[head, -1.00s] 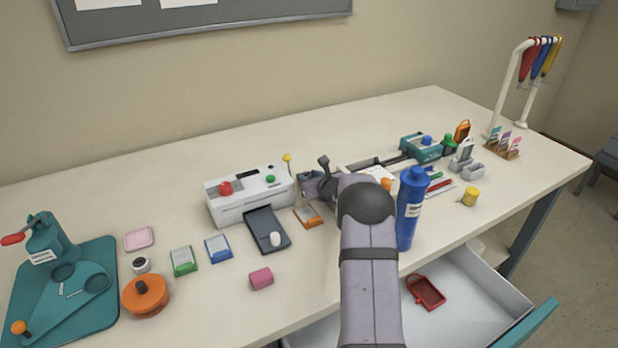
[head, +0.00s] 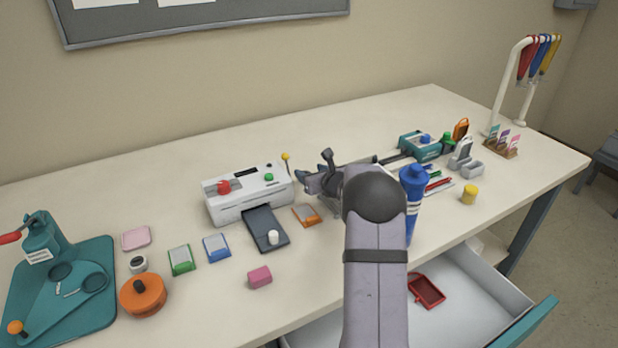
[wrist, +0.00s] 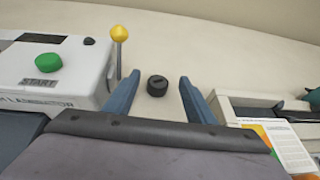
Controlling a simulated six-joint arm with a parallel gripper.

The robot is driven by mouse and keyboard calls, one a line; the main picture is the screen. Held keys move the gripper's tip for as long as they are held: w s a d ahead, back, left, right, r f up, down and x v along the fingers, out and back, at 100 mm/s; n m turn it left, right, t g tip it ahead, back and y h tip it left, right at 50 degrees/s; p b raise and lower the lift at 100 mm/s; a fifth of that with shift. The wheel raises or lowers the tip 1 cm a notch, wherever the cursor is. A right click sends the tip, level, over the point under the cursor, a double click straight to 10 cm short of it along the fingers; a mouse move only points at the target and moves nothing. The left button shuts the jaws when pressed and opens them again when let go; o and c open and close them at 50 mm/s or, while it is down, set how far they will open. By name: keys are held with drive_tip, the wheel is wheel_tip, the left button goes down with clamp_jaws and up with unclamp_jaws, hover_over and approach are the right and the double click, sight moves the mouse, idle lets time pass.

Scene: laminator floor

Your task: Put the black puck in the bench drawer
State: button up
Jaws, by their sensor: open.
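The black puck (wrist: 157,86) lies on the bench top in the wrist view, between and just beyond my open fingers. It does not appear to touch either finger. My gripper (head: 302,175) is open and empty in the head view, pointing left over the bench just right of the laminator; it also shows in the wrist view (wrist: 160,78). The bench drawer (head: 482,300) is pulled open below the bench's front edge at lower right. A red tray (head: 427,291) lies inside it.
The white laminator (head: 245,195), with a yellow-knobbed lever (wrist: 119,34), stands close left of the gripper. A blue bottle (head: 412,190) stands right beside my arm. A white machine with printed sheets (wrist: 277,148) is at right in the wrist view. Bench behind the puck is clear.

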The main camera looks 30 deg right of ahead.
wheel_tip(320, 180, up, 5)
drive_tip(key=shift+r, duration=0.1)
drive_tip(key=shift+c, duration=1)
drive_tip(key=shift+r, duration=0.1)
